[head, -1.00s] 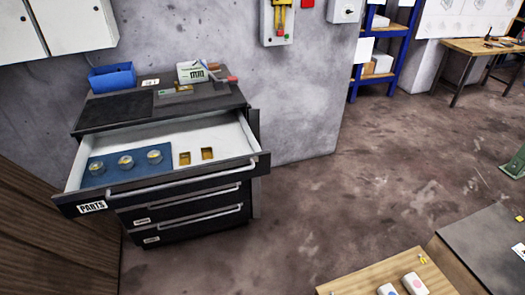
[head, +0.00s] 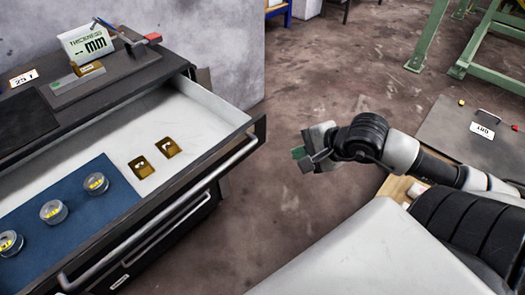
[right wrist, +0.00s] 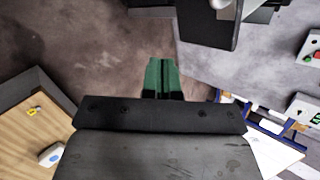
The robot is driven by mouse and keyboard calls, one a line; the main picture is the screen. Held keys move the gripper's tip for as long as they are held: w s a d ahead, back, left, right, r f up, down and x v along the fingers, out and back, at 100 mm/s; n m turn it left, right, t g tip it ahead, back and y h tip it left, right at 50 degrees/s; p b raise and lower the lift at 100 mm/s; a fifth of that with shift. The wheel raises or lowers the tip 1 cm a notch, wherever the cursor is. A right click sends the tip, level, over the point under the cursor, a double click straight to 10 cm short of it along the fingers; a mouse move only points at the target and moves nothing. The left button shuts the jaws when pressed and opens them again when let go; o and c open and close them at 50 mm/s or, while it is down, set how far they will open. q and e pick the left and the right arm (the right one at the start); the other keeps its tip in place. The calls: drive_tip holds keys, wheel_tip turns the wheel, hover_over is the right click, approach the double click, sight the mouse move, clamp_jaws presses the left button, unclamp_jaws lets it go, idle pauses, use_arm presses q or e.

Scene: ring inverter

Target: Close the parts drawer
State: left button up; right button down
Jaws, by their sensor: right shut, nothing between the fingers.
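The parts drawer (head: 205,108) stands pulled out of the dark cabinet (head: 130,60) at the left of the head view. Its long silver handle bar (head: 160,222) runs along the front. Inside are several round clear containers (head: 96,183) on a blue mat (head: 75,215) and two small gold pieces (head: 141,167). My right gripper (head: 300,155) is to the right of the drawer front, apart from it, shut and empty. Its green fingertips (right wrist: 162,77) are together in the right wrist view, with a dark edge of furniture at the top. My left gripper is not in view.
A dark bench surface (head: 465,130) and a green frame (head: 432,40) are at the right. Open floor (head: 290,100) lies between cabinet and bench.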

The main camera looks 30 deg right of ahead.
wheel_tip(320, 180, up, 2)
drive_tip(key=s+n+h, duration=0.1)
drive_tip(key=n, duration=0.2)
approach(262, 143)
wheel_tip(262, 143, down, 3)
drive_tip(key=a, duration=0.3)
drive_tip(key=w, duration=0.2)
drive_tip(key=shift+w+a+f+t, duration=0.2)
drive_tip(key=shift+w+t, duration=0.1)
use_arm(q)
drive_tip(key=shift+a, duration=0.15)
use_arm(e)
drive_tip(key=shift+w+a+f, duration=0.1)
drive_tip(key=shift+w+a, duration=0.05)
drive_tip(key=shift+w, duration=0.45)
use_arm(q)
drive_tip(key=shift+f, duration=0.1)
use_arm(e)
drive_tip(key=shift+w, duration=0.1)
